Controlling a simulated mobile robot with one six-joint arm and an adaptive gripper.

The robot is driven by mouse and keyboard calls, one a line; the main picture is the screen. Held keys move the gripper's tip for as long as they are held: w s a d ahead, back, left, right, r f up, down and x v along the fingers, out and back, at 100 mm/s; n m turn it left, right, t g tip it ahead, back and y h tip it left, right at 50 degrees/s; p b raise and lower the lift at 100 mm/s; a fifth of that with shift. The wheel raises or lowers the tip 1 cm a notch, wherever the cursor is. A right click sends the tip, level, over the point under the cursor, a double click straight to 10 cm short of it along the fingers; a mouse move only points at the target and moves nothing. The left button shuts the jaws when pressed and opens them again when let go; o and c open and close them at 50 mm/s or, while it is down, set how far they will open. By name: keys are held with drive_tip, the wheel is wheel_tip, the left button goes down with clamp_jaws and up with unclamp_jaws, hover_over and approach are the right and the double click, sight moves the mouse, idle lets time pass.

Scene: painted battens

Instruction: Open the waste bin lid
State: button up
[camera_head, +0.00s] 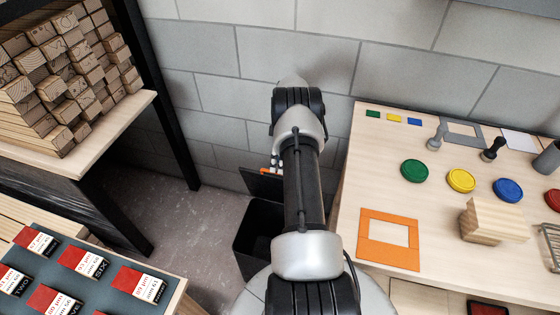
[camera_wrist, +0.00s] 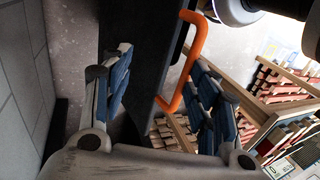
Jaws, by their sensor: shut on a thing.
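The black waste bin (camera_head: 243,245) stands on the floor beside the bench, partly hidden by my arm. Its dark lid (camera_head: 262,184) is raised at a tilt, and the dark inside of the bin shows below it. In the wrist view the lid (camera_wrist: 150,45) is a dark panel with an orange handle (camera_wrist: 186,62) on its edge. My gripper (camera_wrist: 162,65) has its blue-padded fingers on either side of the lid edge and handle, shut on the handle. The exact contact is hard to see. In the head view the gripper is mostly hidden behind my arm.
A bench (camera_head: 345,215) at right carries an orange frame (camera_head: 375,250), coloured discs and a wooden block (camera_head: 492,222). A shelf of battens (camera_head: 60,80) stands at left, with a tray of red boxes (camera_head: 100,290) in front. A grey block wall (camera_head: 220,50) closes the back.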

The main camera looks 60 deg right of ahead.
drive_tip(key=shift+s+d+f, duration=0.1)
drive_tip(key=shift+s+f, duration=0.1)
drive_tip(key=shift+f, duration=0.15)
drive_tip(key=v, duration=1.1)
drive_tip(key=shift+w+r, duration=0.15)
drive_tip(key=shift+r, duration=0.05)
drive_tip(key=shift+c, duration=0.6)
drive_tip(key=shift+r, duration=0.6)
drive_tip(key=shift+w, duration=0.15)
